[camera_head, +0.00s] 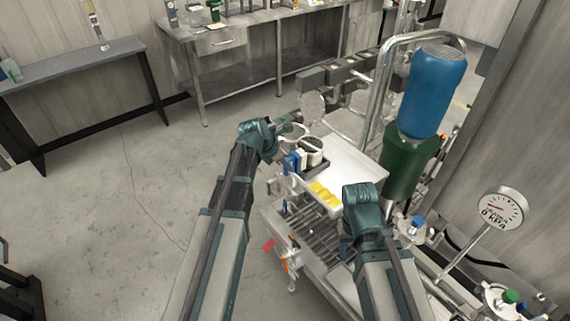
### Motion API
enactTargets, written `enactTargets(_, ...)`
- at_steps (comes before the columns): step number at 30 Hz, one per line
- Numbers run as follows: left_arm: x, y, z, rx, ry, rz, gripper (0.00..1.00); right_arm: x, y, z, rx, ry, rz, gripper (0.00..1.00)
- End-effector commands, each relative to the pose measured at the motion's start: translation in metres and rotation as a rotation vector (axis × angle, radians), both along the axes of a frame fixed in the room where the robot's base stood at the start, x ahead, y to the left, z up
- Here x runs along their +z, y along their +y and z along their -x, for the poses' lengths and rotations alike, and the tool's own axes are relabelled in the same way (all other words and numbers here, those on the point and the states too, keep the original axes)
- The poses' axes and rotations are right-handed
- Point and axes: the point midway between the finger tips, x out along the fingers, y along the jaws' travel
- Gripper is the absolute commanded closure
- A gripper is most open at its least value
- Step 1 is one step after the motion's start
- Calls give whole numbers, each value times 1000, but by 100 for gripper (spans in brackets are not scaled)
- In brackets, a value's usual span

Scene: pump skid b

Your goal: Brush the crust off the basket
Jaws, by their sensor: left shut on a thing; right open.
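My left gripper (286,127) is at the far end of the cart, shut on a small pale, round-rimmed thing (299,131). It is too small to tell whether this is the basket. Just beside it is a round, light-rimmed piece with a dark grey top (313,144), which looks like a strainer basket. I cannot make out any crust or a brush. My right gripper (361,192) is open over the near right side of the cart. Its fingers are mostly hidden by its own wrist.
The cart has a white top (355,168), blue items (294,161), yellow pieces (325,194) and a slatted lower rack (312,232). A blue and green pump (430,90) and a pressure gauge (502,209) stand right. A steel bench (240,75) is behind.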

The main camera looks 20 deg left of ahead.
Motion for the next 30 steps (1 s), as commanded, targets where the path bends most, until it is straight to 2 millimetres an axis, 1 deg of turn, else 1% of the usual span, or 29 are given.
enactTargets(5, 1, 5, -6, 1, -3, 2, 100, 0, 0, 0, 0, 0, 0, 50)
enactTargets(13, 1, 21, -18, 1, -6, 2, 100, 0, 0, 0, 0, 0, 0, 50)
enactTargets(23, 1, 26, -22, 2, -7, 3, 100, 0, 0, 0, 0, 0, 0, 50)
enactTargets(30, 1, 41, -32, 2, -6, 3, 100, 0, 0, 0, 0, 0, 0, 50)
